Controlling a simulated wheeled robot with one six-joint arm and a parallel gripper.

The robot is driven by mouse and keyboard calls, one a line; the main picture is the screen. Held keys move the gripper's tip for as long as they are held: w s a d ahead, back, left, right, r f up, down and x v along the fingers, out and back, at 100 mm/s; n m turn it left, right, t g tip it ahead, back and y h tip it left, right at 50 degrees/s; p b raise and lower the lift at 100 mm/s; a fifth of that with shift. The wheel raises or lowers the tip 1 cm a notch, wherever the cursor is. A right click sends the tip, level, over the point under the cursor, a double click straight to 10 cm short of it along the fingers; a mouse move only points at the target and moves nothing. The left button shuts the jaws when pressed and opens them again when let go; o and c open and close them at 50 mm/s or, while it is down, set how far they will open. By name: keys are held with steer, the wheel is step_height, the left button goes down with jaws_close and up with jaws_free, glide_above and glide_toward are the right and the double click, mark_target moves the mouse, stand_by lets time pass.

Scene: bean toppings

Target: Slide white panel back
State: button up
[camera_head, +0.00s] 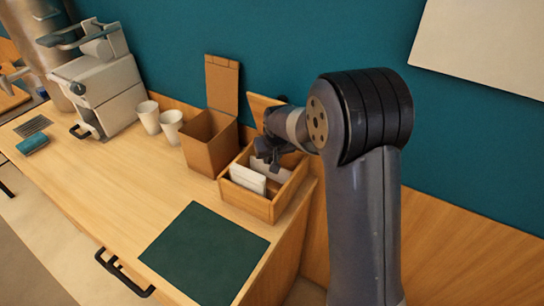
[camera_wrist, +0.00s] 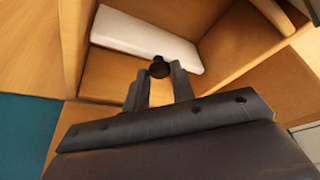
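A white panel (camera_head: 247,178) stands in the front part of the open wooden box (camera_head: 245,203) on the counter. A second white piece (camera_head: 271,167) shows behind it, partly hidden by my gripper. My gripper (camera_head: 268,162) reaches down into the box from the right. In the wrist view a long white panel (camera_wrist: 147,38) lies across the top, beyond the fingertips. My gripper (camera_wrist: 158,88) has its two fingers apart, with wood visible between them. A small black knob (camera_wrist: 160,68) shows by the fingertips; I cannot tell what it is fixed to.
A brown box with a raised lid (camera_head: 210,142) stands just left of the wooden box. Two white cups (camera_head: 160,122) and a grey-white machine (camera_head: 103,88) are farther left. A dark green mat (camera_head: 205,252) lies in front.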

jaws_close()
steer(key=shift+w+d+b, duration=0.3)
steer(key=shift+w+d, duration=0.2)
steer(key=shift+w, duration=0.25)
steer(key=o, duration=0.5)
jaws_free()
steer(key=shift+s+r, duration=0.1)
steer(key=shift+r, duration=0.05)
steer(key=b+v, duration=0.1)
steer(key=v, duration=0.9)
steer(key=shift+s+r, duration=0.15)
steer(key=shift+r, duration=0.1)
steer(key=shift+f, duration=0.15)
